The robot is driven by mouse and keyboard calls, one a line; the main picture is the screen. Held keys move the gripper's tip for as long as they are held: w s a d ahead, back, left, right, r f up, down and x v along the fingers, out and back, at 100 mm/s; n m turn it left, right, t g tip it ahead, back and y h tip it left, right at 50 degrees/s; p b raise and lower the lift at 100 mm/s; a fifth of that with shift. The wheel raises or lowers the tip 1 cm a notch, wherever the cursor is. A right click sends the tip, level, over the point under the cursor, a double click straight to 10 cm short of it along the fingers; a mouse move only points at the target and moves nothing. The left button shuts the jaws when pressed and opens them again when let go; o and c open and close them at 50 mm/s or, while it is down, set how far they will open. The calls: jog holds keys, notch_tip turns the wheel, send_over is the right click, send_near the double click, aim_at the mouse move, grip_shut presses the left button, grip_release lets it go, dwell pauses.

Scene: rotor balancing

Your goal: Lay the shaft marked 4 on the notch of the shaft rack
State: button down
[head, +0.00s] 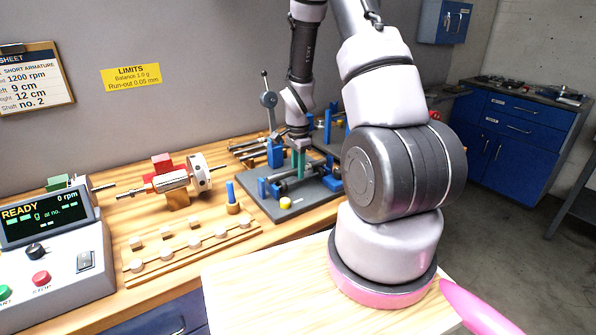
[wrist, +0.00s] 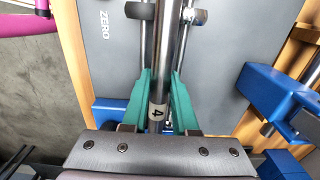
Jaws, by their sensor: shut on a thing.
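The shaft marked 4 (wrist: 158,100) is a bare metal rod with a pale label. My gripper (wrist: 157,88), with green fingers, is shut on it near the label. In the head view my gripper (head: 299,168) is low over a grey base plate with blue supports (head: 264,187). In the wrist view the shaft runs away between two metal rollers (wrist: 190,16) on that plate; I cannot tell whether it touches them. Several dark shafts (head: 244,147) lie at the back by a blue block (head: 275,155), apparently the shaft rack. Its notch cannot be made out.
A grey plate (wrist: 100,70) marked ZERO lies under the shaft. A rotor (head: 175,180) on a wooden stand, a wooden tray (head: 190,248) with several pale discs, and a control box (head: 60,258) stand to the left.

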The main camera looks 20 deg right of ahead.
dwell(0.3)
jog(key=shift+r, duration=3)
